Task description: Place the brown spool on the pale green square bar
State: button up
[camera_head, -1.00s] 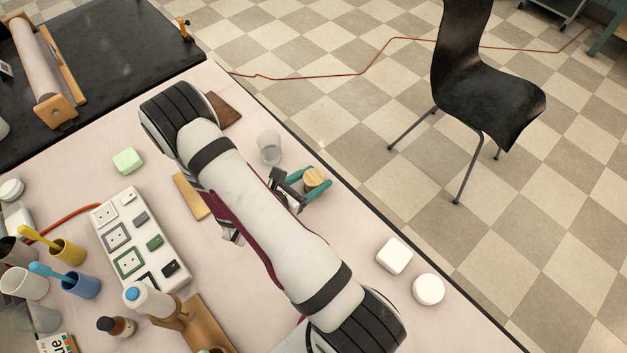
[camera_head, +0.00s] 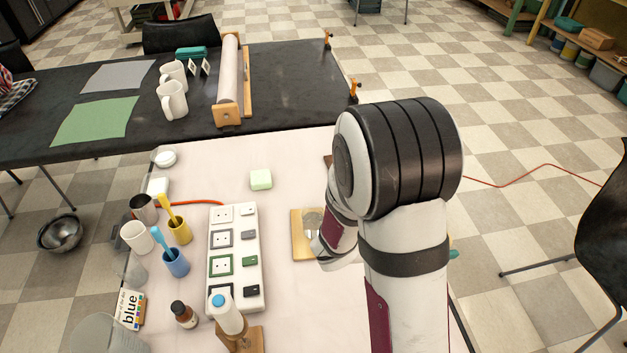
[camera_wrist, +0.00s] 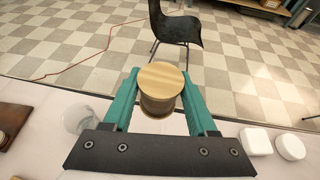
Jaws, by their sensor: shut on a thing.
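My gripper (camera_wrist: 160,98) is shut on the brown spool (camera_wrist: 160,82) in the wrist view, its teal fingers on both sides of the spool's body. The spool is upright with its pale wooden top facing the camera. In the head view my arm hides the spool and most of the gripper; only a bit of teal shows at the arm's right. The pale green square bar (camera_head: 260,179) lies on the pink-white table, left of my arm and above the socket strip in the head view.
A white socket strip (camera_head: 234,258), a wooden board (camera_head: 300,236), cups such as the blue cup (camera_head: 176,263), and a bottle (camera_head: 227,312) stand left of my arm. A clear glass (camera_wrist: 78,120) and white blocks (camera_wrist: 256,141) flank the gripper. The table around the green bar is clear.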

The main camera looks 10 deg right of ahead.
jog(key=r, duration=0.4)
jog(key=shift+w+r, duration=0.15)
jog(key=shift+w, duration=0.1)
jog(key=w+a+n+t+y, duration=0.1)
jog(key=w+a+n+t, duration=0.2)
jog(key=w, duration=0.6)
jog(key=w+a+n+t+y, duration=0.2)
jog(key=w+a+n+t, duration=0.15)
jog(key=w, duration=0.55)
jog(key=n+t+y, duration=0.5)
jog(key=n+y, duration=0.2)
jog(key=n, duration=0.1)
send_over(260, 176)
jog(key=shift+m, duration=0.25)
notch_tip(260, 176, down, 12)
jog(key=shift+d+f, duration=0.1)
jog(key=shift+d, duration=0.05)
notch_tip(260, 176, down, 4)
jog(key=shift+r, duration=0.1)
jog(key=shift+f, duration=0.2)
